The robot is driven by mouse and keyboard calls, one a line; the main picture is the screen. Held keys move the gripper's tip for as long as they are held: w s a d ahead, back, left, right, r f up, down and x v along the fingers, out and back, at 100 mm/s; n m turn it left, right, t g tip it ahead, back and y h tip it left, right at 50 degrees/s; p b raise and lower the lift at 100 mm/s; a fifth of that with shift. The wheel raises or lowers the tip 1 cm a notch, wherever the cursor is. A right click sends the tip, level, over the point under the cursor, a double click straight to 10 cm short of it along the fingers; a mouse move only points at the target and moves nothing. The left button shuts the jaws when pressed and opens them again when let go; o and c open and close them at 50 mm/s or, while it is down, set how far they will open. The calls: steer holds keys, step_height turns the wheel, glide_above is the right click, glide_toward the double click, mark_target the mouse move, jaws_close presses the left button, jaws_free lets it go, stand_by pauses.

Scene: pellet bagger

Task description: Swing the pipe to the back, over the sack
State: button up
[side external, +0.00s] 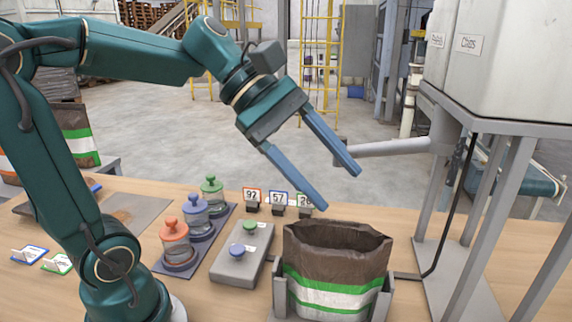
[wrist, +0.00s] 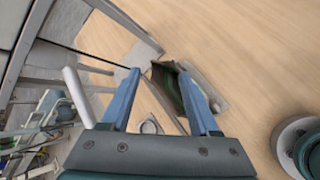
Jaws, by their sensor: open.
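The pipe (side external: 385,148) is a light grey tube on a joint under the hopper. In the side view it points left, its free end beside my far finger. In the wrist view the pipe (wrist: 78,95) lies left of both fingers, outside the jaws. My gripper (side external: 338,188) is open and empty, tilted downward above the sack; its fingertips also show in the wrist view (wrist: 158,74). The sack (side external: 335,268) is brown with green and white bands, standing open-topped in a grey holder at the table's front. The pipe is not over the sack's mouth.
A grey two-button box (side external: 242,253) stands left of the sack. Several lidded jars sit on a dark tray (side external: 172,268). Number cards (side external: 278,200) stand behind the box. The hopper (side external: 495,50) and its grey frame (side external: 440,215) stand at the right.

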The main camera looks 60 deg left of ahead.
steer(key=s+a+f+m+y, duration=0.4)
steer(key=s+f+m+y, duration=0.2)
steer(key=m, duration=0.8)
steer(key=shift+s+a+f, duration=0.15)
steer(key=shift+s+f, duration=1)
steer(key=shift+s, duration=0.9)
